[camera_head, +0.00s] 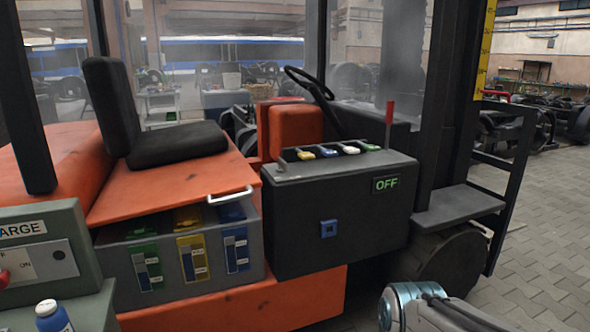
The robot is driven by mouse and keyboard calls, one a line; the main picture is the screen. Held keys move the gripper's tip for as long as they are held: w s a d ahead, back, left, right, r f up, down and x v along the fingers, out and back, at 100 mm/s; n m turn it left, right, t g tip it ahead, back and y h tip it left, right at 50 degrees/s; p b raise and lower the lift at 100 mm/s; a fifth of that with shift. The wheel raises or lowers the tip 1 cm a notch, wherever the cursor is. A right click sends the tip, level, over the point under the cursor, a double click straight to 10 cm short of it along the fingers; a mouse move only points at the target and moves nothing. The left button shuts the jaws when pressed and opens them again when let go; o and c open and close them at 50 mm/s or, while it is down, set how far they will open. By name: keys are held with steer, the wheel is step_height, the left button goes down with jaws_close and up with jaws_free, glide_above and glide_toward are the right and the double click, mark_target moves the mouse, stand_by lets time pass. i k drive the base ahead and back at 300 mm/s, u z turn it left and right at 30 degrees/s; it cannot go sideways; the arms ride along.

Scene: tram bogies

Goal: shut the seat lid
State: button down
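The seat lid (176,188) is an orange panel on the forklift, with a black seat (178,145) on top. A white bar handle (230,194) sits at its front edge. The lid is tilted up, and its front edge stands above the grey battery box (120,277). Through the gap I see green (144,252), yellow (190,246) and blue (234,238) parts inside. The lid's hinge is hidden. My arm (425,307) shows at the bottom right, apart from the lid; my gripper is not in view.
A dark console (340,220) with an "OFF" display, coloured levers and a red lever (390,112) stands right of the lid. A grey charger cabinet (40,255) and a blue bottle (52,316) are at the lower left. Paved floor (550,250) is open at right.

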mark_target(160, 170)
steer(key=u, duration=1.15)
steer(key=i, duration=1.4)
steer(key=z, duration=0.45)
